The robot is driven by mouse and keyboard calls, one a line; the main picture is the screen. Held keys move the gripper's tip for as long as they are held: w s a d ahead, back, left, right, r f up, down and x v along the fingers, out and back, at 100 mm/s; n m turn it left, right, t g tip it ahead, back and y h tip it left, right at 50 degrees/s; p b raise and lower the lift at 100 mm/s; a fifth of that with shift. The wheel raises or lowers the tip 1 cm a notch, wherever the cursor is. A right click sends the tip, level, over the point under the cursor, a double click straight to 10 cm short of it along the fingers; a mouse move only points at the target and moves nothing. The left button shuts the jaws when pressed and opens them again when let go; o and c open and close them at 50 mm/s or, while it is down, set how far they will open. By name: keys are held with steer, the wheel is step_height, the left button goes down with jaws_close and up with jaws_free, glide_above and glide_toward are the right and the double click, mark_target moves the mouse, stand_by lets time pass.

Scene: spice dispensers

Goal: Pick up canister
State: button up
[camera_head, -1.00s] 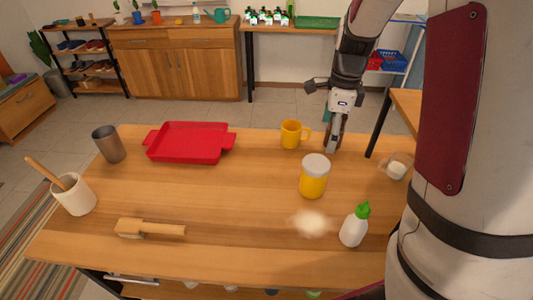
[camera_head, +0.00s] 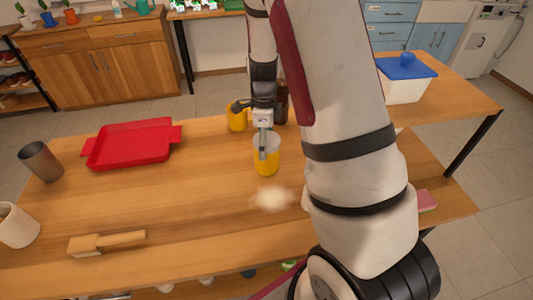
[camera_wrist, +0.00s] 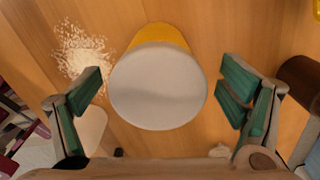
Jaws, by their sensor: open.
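A yellow canister (camera_head: 266,160) with a pale grey-white lid stands upright on the wooden table. In the wrist view its lid (camera_wrist: 158,88) fills the middle, with a strip of the yellow side above it. My gripper (camera_head: 264,142) is right above the canister in the head view and partly hides its lid. In the wrist view my gripper (camera_wrist: 160,105) is open, with one green-padded finger on each side of the lid and a visible gap on both sides. Nothing is held.
A yellow mug (camera_head: 236,118) stands behind the canister, and a dark brown object (camera_head: 282,105) is beside my gripper. A whitish spill (camera_head: 272,198) lies in front. A red tray (camera_head: 130,145), a grey cup (camera_head: 40,162) and a wooden brush (camera_head: 105,241) are to the left.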

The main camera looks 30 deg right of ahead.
step_height(320, 180, down, 4)
steer(key=shift+s+f, duration=0.1)
steer(key=shift+c, duration=0.6)
steer(key=c, duration=1.1)
